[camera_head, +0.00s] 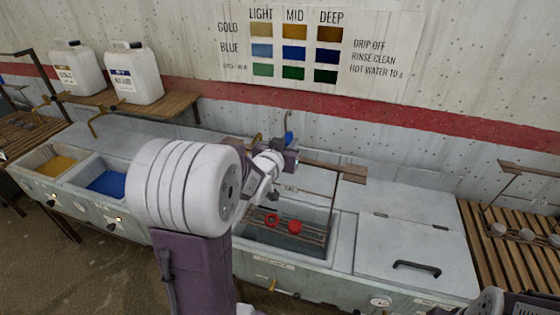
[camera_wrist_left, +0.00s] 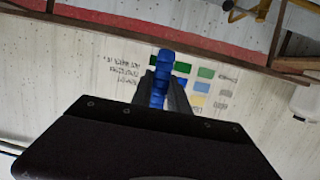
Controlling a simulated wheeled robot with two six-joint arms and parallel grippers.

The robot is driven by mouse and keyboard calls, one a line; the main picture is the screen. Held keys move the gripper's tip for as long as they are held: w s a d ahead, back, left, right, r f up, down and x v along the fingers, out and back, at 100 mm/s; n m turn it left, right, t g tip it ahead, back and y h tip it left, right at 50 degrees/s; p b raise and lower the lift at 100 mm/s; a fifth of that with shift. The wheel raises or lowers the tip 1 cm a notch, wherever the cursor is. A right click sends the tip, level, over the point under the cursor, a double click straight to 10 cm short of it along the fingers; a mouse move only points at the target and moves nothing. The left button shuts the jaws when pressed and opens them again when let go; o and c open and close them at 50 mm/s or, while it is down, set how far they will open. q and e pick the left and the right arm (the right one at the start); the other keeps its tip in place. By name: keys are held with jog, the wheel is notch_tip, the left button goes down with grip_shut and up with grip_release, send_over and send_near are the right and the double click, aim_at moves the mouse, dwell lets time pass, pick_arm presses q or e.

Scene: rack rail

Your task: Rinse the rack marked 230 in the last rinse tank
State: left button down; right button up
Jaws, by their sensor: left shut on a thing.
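A rack with a wooden top bar (camera_head: 348,174), thin rods and red round pieces (camera_head: 294,226) hangs at an open rinse tank (camera_head: 343,236) with grey liquid. I cannot tell how deep the pieces sit. My left gripper (camera_head: 289,146) is above the tank, its fingers around a blue grip (camera_head: 288,136) that seems to belong to this rack. The left wrist view shows the blue grip (camera_wrist_left: 160,82) between the dark fingers. No number on the rack is readable. My left arm hides part of the bar and tank. The right gripper is out of view.
Yellow (camera_head: 57,167) and blue (camera_head: 107,183) dye tanks stand left. A lidded tank (camera_head: 412,240) with a black handle is right of the open one. Another rack (camera_head: 525,234) is on the right slatted table (camera_head: 480,235). White jugs (camera_head: 134,75) stand on a shelf behind.

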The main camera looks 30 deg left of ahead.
pick_arm(q)
jog(key=s+f+y, duration=0.1)
jog(key=s+f, duration=0.1)
jog(key=s, duration=0.3)
jog(key=x, duration=0.9)
jog(key=shift+w+n, duration=0.3)
jog(key=shift+w, duration=0.1)
jog(key=shift+s, duration=0.1)
dwell(1.3)
jog(key=shift+s+b, duration=0.4)
jog(key=shift+f, duration=0.1)
